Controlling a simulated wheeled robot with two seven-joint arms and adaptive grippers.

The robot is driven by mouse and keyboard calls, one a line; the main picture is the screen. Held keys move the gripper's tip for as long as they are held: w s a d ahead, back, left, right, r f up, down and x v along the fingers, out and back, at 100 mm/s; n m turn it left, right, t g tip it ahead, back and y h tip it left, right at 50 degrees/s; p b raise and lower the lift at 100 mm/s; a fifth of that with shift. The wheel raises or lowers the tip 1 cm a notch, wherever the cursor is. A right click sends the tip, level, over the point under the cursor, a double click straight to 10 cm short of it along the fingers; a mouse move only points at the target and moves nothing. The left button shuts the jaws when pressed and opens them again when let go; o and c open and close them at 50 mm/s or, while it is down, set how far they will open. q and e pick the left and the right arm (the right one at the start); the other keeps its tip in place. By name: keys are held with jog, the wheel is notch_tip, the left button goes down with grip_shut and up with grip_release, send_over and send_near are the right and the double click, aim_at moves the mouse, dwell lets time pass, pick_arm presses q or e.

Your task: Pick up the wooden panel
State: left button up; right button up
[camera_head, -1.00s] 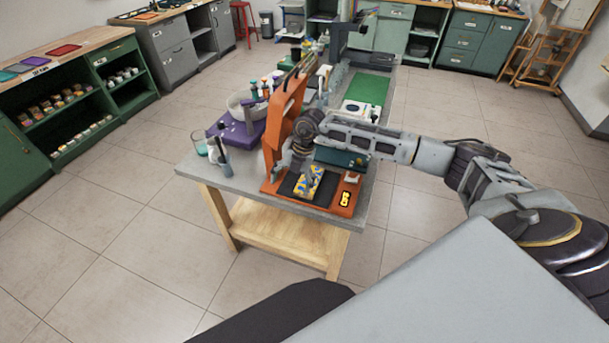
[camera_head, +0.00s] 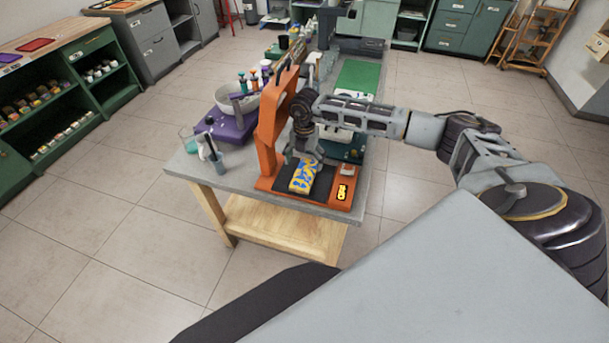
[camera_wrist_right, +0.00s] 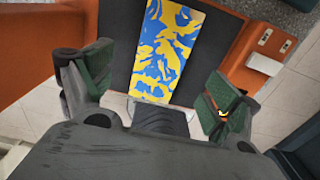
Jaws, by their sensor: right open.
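A panel (camera_head: 304,176) with a blue and yellow pattern, apparently the wooden panel, lies on the dark bed of an orange press-like machine (camera_head: 271,125) at the near end of the table. It also shows in the right wrist view (camera_wrist_right: 167,48), lying flat ahead of my fingers. My left gripper is not in view.
A purple device with a white bowl (camera_head: 232,120) and glass beakers (camera_head: 218,160) stand left of the orange machine. A green mat (camera_head: 358,80) lies farther back on the grey table (camera_head: 196,172). Shelves line the left wall. Floor is free around the table.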

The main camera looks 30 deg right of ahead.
aim_at(305, 173)
jog(key=shift+f, duration=0.3)
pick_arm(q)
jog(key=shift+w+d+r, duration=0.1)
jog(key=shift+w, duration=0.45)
pick_arm(e)
jog(key=shift+f, duration=0.15)
jog(key=shift+s+f+p, duration=0.15)
jog(key=shift+f+p, duration=0.2)
jog(key=shift+f, duration=0.15)
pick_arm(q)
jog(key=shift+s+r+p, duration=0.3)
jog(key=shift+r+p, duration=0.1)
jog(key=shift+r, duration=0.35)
pick_arm(e)
jog(key=shift+f, duration=1.95)
jog(key=shift+c, duration=0.3)
jog(key=c, duration=1.2)
jog(key=shift+d+r, duration=0.1)
jog(key=shift+r, duration=0.05)
